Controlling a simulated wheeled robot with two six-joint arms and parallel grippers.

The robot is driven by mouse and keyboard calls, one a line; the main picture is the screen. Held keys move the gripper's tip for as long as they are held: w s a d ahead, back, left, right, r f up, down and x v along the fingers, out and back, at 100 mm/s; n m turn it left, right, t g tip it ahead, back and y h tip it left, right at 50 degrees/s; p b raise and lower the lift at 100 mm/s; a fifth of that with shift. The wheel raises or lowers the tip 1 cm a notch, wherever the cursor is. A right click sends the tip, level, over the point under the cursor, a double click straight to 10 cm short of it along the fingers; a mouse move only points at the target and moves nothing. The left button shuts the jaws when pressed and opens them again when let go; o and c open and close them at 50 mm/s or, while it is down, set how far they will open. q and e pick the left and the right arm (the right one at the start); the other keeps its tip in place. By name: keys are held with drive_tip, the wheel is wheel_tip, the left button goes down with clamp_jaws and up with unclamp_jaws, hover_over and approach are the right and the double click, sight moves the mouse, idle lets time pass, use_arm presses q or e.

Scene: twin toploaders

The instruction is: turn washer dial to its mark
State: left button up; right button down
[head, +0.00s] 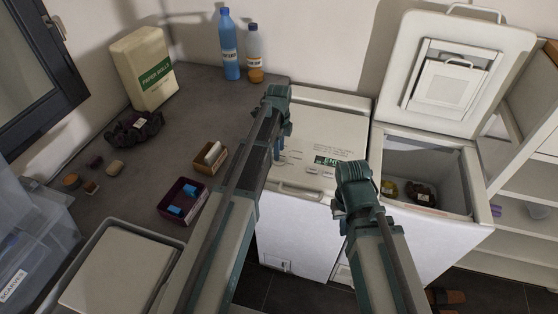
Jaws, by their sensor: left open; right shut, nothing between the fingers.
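Two white top-loading machines stand side by side. The left one (325,123) is closed and has a control panel with a small lit green display (327,161) and pale controls near its front edge. I cannot make out a dial or its mark; my arms cover parts of the panel. My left gripper (278,148) is open over the left side of this machine, by the panel's left end. My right gripper (342,213) is shut and empty, in front of the panel's right end, near the gap between the machines.
The right machine (468,180) has its lid (455,75) raised, with dark and yellow items inside. Shelves (520,180) stand right.

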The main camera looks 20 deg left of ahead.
use_arm(q)
wheel_tip(320, 180, down, 2)
drive_tip(key=shift+b, duration=0.55)
drive_tip(key=shift+c, duration=0.3)
clamp_jaws()
